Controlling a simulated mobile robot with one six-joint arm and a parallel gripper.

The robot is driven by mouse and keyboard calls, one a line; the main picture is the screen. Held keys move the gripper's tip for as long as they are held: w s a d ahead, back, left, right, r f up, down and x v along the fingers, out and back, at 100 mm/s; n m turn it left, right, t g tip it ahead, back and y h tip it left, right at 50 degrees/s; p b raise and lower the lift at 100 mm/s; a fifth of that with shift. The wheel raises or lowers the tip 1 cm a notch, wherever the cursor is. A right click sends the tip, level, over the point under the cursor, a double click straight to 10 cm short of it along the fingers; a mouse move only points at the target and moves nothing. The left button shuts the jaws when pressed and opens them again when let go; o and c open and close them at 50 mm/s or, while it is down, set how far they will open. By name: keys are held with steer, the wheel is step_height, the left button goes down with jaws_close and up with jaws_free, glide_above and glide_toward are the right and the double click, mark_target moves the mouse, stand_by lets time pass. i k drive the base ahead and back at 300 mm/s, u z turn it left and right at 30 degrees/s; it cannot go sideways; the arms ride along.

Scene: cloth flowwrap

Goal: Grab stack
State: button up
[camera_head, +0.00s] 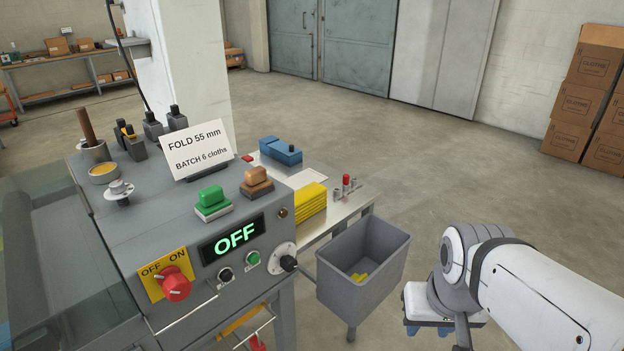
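A neat stack of folded yellow cloths (311,203) lies on the steel side table (338,216), just right of the grey machine. The machine hides part of its left side.
A grey bin (376,285) with yellow scraps stands between my arm and the table. The machine (160,235) has a red knob, a display reading OFF and a sign "FOLD 55 mm, BATCH 6 cloths". A blue object (281,152) and red-topped posts (346,183) flank the stack.

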mark_target(311, 199)
steer(key=z, duration=0.05)
steer(key=i, duration=1)
steer(key=u, duration=0.05)
